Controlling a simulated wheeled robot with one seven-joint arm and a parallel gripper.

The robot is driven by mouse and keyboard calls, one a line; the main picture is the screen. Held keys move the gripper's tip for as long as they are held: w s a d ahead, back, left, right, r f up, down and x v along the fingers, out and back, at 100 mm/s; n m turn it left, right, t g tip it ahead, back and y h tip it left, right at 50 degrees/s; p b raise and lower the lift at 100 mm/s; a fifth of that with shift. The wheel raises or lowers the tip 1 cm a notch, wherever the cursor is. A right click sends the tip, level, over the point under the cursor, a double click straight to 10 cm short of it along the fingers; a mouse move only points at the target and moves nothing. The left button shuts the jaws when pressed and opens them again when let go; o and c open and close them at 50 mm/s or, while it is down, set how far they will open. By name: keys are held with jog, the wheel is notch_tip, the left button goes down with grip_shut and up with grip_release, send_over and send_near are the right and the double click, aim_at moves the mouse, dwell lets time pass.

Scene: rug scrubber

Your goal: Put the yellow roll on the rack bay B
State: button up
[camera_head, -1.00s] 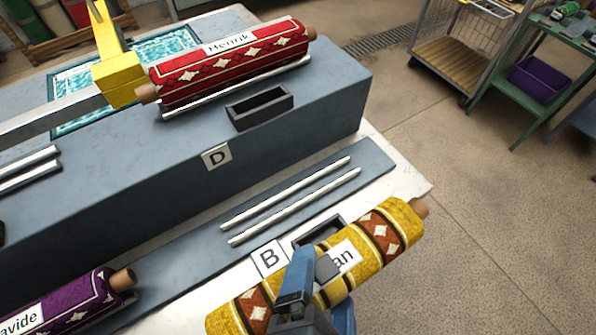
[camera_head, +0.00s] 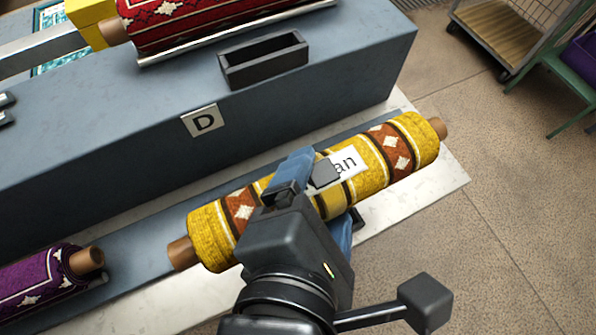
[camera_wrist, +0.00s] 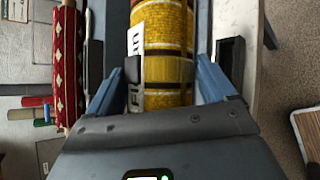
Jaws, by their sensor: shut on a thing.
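The yellow roll (camera_head: 400,152) has rust bands with pale diamonds, a brown core showing at both ends and a white label partly hidden, ending in "an". My gripper (camera_head: 322,190) is shut around its middle, one blue finger on each side. In the wrist view the yellow roll (camera_wrist: 162,50) lies between the two blue fingers. In the head view the roll covers the part of the lower step where the B plate and the two rails of bay B were visible earlier. I cannot tell whether the roll touches the rails.
The upper step with the D plate (camera_head: 202,121) rises behind the roll. A purple roll (camera_head: 45,283) lies at the lower left. A wheeled cart (camera_head: 500,35) stands at the back right.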

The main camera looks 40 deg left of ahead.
jog(key=w+a+f, duration=0.1)
jog(key=a, duration=0.1)
jog(key=w+a+f, duration=0.1)
jog(key=a, duration=0.1)
jog(key=w+a+f, duration=0.1)
jog(key=a+f, duration=0.1)
jog(key=shift+w+f, duration=0.1)
jog(key=shift+w, duration=0.25)
jog(key=shift+a+f+b, duration=0.1)
jog(key=shift+f+b, duration=0.3)
jog(key=shift+f, duration=1.65)
jog(key=o, duration=1.3)
jog(key=v, duration=1.2)
jog(key=shift+p, duration=0.4)
jog(key=shift+f, duration=0.1)
